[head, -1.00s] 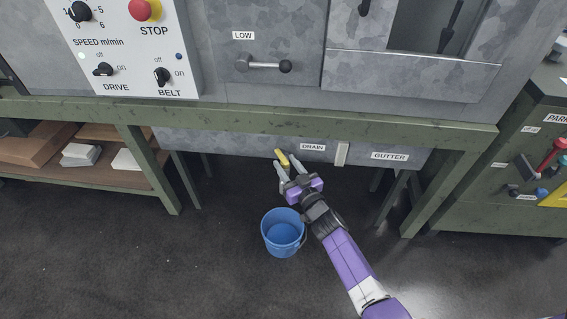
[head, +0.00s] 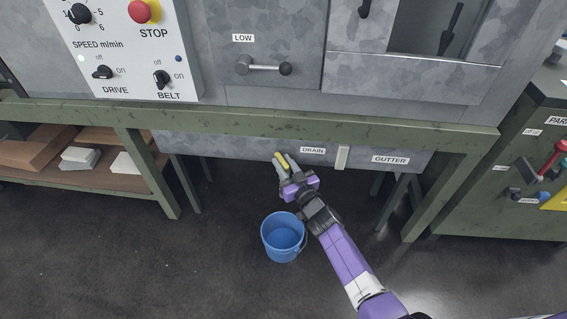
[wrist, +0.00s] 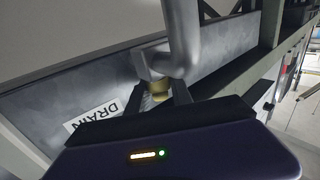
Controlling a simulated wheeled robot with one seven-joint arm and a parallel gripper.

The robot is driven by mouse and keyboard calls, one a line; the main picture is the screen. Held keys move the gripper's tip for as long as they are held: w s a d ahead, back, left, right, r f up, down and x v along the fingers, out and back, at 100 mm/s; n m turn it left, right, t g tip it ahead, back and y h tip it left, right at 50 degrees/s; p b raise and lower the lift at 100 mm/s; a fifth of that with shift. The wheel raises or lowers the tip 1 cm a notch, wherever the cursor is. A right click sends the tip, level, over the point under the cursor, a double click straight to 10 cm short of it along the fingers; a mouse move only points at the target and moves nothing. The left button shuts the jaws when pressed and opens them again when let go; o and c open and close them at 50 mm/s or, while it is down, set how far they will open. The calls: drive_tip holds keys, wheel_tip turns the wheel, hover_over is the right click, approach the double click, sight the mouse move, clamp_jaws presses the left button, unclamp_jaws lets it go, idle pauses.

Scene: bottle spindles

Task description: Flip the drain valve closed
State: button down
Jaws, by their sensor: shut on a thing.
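The drain valve's yellow lever (head: 281,160) shows in the head view just left of the DRAIN label (head: 313,150), under the green beam. My gripper (head: 284,165) is at the lever, with its fingers closed in on it from either side. In the wrist view, the yellow part (wrist: 160,88) shows between my two fingers (wrist: 163,93), beneath a grey pipe (wrist: 182,40). The fingers hide much of the lever, and its exact angle is hard to tell. The DRAIN label also shows upside down in the wrist view (wrist: 92,117).
A blue bucket (head: 283,238) stands on the floor below my gripper. The GUTTER label (head: 390,159) is to the right, past a light upright strip (head: 342,157). Table legs flank the space. The control panel (head: 135,50) is above left.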

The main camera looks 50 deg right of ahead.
drive_tip(key=shift+r+y+p, duration=0.2)
drive_tip(key=shift+y+p, duration=0.1)
drive_tip(key=shift+p, duration=0.4)
drive_tip(key=shift+n+y+p, duration=0.3)
drive_tip(key=shift+n+p, duration=0.1)
drive_tip(key=shift+p, duration=0.25)
drive_tip(key=shift+r+n+t+y+p, duration=0.1)
drive_tip(key=shift+n+t+y+p, duration=0.3)
drive_tip(key=shift+y+p, duration=0.55)
drive_tip(key=n+y, duration=0.1)
drive_tip(key=n+y+p, duration=0.1)
drive_tip(key=y, duration=0.1)
drive_tip(key=shift+f, duration=0.3)
drive_tip(key=n+y+b, duration=0.1)
drive_tip(key=n+y, duration=0.1)
drive_tip(key=y, duration=0.1)
drive_tip(key=shift+f, duration=0.2)
drive_tip(key=n+g+y+b, duration=0.1)
drive_tip(key=n+y+b, duration=0.1)
drive_tip(key=y, duration=0.1)
drive_tip(key=shift+a+f, duration=0.1)
drive_tip(key=shift+a, duration=0.05)
drive_tip(key=shift+a+n+g+y+b, duration=0.15)
drive_tip(key=shift+n+g+y+b, duration=0.55)
drive_tip(key=shift+n+y+b, duration=0.45)
drive_tip(key=shift+r+y, duration=0.25)
drive_tip(key=shift+y, duration=0.15)
